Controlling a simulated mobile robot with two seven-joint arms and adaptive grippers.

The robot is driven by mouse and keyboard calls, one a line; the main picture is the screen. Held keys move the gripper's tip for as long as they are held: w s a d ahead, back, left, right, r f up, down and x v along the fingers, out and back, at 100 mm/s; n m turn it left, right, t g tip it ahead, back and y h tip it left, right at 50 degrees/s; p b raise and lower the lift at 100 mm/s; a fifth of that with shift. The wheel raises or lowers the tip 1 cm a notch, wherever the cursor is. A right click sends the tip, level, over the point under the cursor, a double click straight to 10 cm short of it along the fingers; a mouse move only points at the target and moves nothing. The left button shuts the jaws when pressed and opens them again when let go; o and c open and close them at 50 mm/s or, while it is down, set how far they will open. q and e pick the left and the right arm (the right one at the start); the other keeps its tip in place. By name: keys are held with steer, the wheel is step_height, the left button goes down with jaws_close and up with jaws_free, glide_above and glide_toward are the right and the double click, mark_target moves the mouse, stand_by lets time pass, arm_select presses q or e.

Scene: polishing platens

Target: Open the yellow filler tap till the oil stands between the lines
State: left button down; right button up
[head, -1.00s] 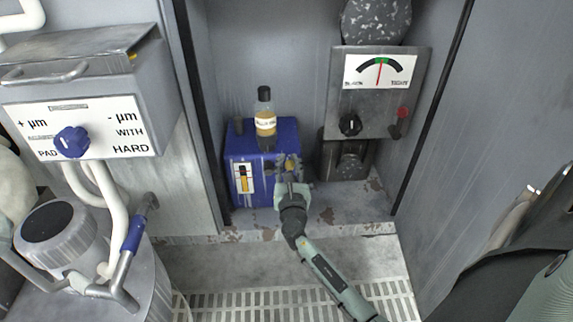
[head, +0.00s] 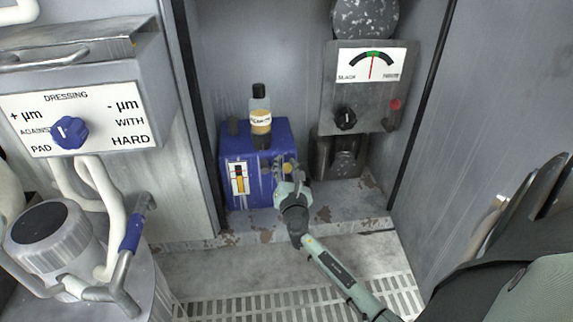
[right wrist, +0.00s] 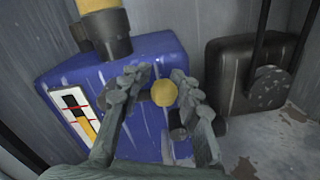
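The yellow filler tap (right wrist: 163,93) is a round knob on the front of the blue oil box (right wrist: 60,75). My right gripper (right wrist: 162,80) has its two fingers on either side of the tap, with a gap beside the left finger. In the head view my right gripper (head: 289,178) is at the right of the blue box's front (head: 262,192). My left gripper is not visible.
An amber oil bottle (head: 260,118) stands on the blue box. A grey panel with a dial (head: 371,65) and black knob (head: 345,118) is at the right. A dressing panel (head: 115,115) with a blue knob is at the left. Cabinet walls flank the box closely.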

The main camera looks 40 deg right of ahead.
steer(key=o, duration=0.5)
steer(key=shift+a+f, duration=0.55)
steer(key=shift+d+r, duration=0.15)
steer(key=v, duration=1.2)
steer(key=shift+d+r, duration=0.1)
steer(key=shift+r, duration=0.05)
